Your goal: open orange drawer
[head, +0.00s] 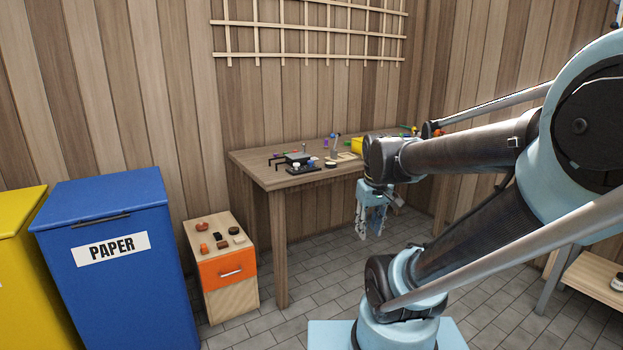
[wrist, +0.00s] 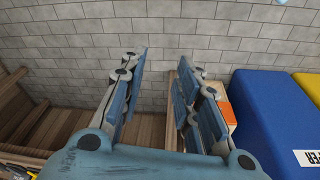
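The orange drawer (head: 227,270) is the orange front of a small wooden cabinet (head: 233,300), with a pale handle (head: 230,272) across it. It looks shut in the head view. My gripper (head: 370,222) hangs pointing down, to the right of the cabinet and apart from it, in front of the workbench. In the wrist view my gripper (wrist: 160,75) has its two fingers wide apart with nothing between them. Part of the cabinet's orange side (wrist: 228,108) shows behind the right finger; the handle is hidden there.
A blue paper bin (head: 115,270) stands left of the cabinet, a yellow bin (head: 22,270) beyond it. The workbench (head: 285,180) stands right of and behind the cabinet, with small items on top. Several small objects lie on the cabinet top. The tiled floor (head: 300,318) before the cabinet is clear.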

